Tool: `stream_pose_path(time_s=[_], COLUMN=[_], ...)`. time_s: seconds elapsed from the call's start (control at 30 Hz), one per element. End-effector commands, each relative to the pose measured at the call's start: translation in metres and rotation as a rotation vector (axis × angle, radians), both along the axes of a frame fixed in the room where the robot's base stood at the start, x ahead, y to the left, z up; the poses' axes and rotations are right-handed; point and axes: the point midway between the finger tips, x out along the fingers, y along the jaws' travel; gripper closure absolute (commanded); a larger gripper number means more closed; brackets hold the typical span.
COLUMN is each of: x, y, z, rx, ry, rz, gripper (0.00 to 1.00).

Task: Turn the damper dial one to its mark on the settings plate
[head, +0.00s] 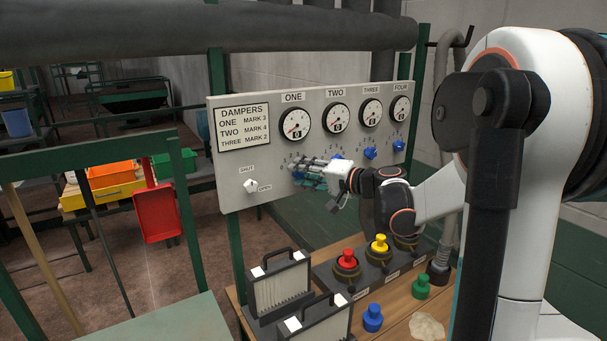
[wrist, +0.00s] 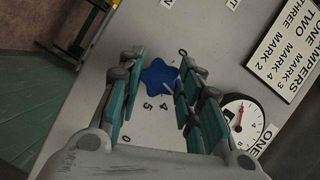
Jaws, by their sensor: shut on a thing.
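The damper panel (head: 225,185) carries the settings plate (head: 243,127), which appears to read ONE MARK 3. The plate also shows in the wrist view (wrist: 285,58). The dial-one knob is a blue, lobed knob (wrist: 158,77) with a few scale numbers, including 4 and 5, beside it. My gripper (head: 305,171) is at the panel below gauge one (head: 295,124), and its teal-padded fingers are shut on the knob from both sides. A short light line shows at the knob's edge; which mark it points to is unclear. In the head view the fingers mostly hide the knob.
Blue knobs three (head: 370,153) and four (head: 399,145) are to the right; knob two is mostly hidden by my gripper. A white shut/open knob (head: 250,185) is lower left. Below stand red (head: 347,258) and yellow (head: 379,244) buttons and black-framed filter boxes (head: 280,288).

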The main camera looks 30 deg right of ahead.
Motion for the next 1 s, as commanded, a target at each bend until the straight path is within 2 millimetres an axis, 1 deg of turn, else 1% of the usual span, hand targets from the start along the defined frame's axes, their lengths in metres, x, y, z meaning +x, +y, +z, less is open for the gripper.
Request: stream_pose_path(time_s=[0.03,0.07,0.1,0.13,0.17,0.47,0.57,0.67,1.0], x=[-0.001,-0.001,-0.001,-0.001,0.000,0.000,-0.004,-0.014,-0.076], y=[0.000,0.000,0.000,0.000,0.000,0.000,-0.002,-0.007,-0.033], z=[-0.001,-0.001,-0.001,-0.001,-0.001,0.000,0.000,0.002,0.011], rx=[-0.002,-0.002,-0.002,-0.002,-0.002,-0.001,-0.001,-0.002,-0.001], ry=[0.002,0.002,0.001,0.001,0.001,0.000,0.000,0.000,0.000], rz=[0.000,0.000,-0.001,-0.001,-0.001,0.000,-0.001,-0.003,-0.004], gripper=[0.91,0.65,0.56,0.49,0.47,0.47,0.47,0.47,0.47])
